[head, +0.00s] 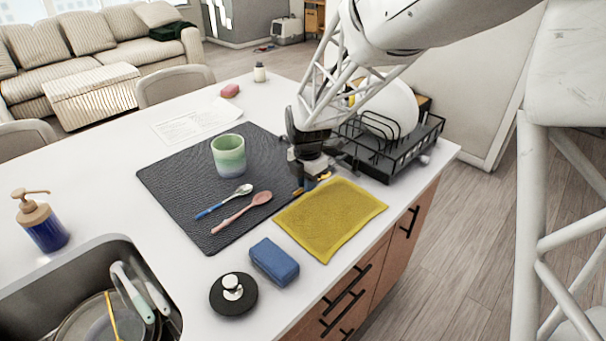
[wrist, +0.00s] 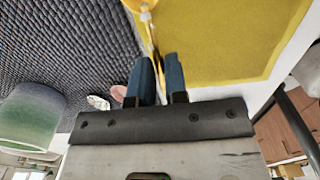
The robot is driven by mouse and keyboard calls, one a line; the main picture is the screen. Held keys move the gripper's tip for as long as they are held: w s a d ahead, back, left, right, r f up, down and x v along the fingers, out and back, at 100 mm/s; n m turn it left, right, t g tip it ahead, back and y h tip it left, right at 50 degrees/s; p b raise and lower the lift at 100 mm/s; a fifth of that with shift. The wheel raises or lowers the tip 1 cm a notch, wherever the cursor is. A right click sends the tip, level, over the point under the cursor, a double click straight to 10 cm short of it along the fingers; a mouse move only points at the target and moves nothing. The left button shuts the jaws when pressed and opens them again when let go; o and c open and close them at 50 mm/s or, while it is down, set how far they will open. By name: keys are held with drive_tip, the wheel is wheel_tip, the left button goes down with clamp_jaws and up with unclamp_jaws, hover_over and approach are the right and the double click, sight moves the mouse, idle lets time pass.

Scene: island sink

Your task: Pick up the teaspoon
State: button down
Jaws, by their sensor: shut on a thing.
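My gripper (head: 310,184) is low over the right edge of the dark mat, beside the yellow cloth. In the wrist view its two blue fingers (wrist: 160,80) are closed around a thin yellow-gold utensil (wrist: 153,37). Its far end runs out of the top of that view, and I cannot tell whether it is the teaspoon. A spoon with a blue handle and silver bowl (head: 225,201) lies on the mat, with a pink spoon (head: 243,211) next to it. Both lie apart from my gripper, to its left in the head view.
The dark mat (head: 170,183) also holds a green cup (head: 229,156). The yellow cloth (head: 331,222), a blue sponge (head: 274,262) and a black lid (head: 233,296) lie nearer the front edge. The sink is at lower left.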

drive_tip(key=s, duration=0.3)
drive_tip(key=s+d, duration=0.1)
drive_tip(key=s, duration=0.2)
drive_tip(key=s+d+r, duration=0.1)
drive_tip(key=s, duration=0.2)
drive_tip(key=shift+d, duration=0.1)
idle(0.6)
drive_tip(key=shift+w+a+r+m, duration=0.1)
drive_tip(key=shift+w+a+m, duration=0.25)
drive_tip(key=shift+a, duration=0.35)
drive_tip(key=w+a+r+m+g+y, duration=0.1)
drive_tip(key=w+a+r+m+y, duration=0.15)
drive_tip(key=w+a+y, duration=0.35)
drive_tip(key=w+a+r+m+g+y, duration=0.2)
drive_tip(key=w+a+r+y, duration=0.15)
drive_tip(key=a, duration=0.45)
drive_tip(key=w+a+r+m+t+y, duration=0.1)
drive_tip(key=w+a+r+y, duration=0.3)
drive_tip(key=w+r, duration=0.2)
drive_tip(key=w+a+r+m+t+y, duration=0.2)
drive_tip(key=w+a+r+y, duration=0.2)
drive_tip(key=w+r, duration=0.2)
drive_tip(key=shift+w+r, duration=0.35)
drive_tip(key=shift+r, duration=0.55)
drive_tip(key=shift+a+f+y, duration=0.1)
drive_tip(key=shift+f+y, duration=0.15)
drive_tip(key=shift+f, duration=0.05)
